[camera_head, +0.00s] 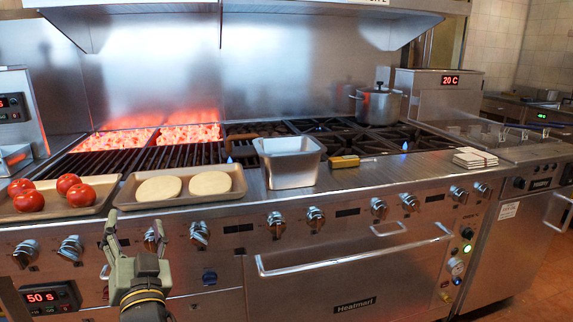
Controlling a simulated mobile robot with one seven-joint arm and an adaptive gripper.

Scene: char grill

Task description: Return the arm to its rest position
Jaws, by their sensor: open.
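My gripper (107,250) is at the lower left of the head camera view, in front of the stove's control panel. Its fingers point up and are spread, with nothing between them. It is below the tray with the two pale round patties (159,188) and apart from it. Part of my arm shows below it, at the bottom edge of the picture.
A tray (90,206) with several tomatoes (69,184) lies left of the patty tray (130,203). A steel container (289,170), a yellow-handled tool (345,162) and white stacked squares (474,159) stand along the front ledge. The grill (115,160) glows behind. Knobs and an oven handle (350,259) jut out in front.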

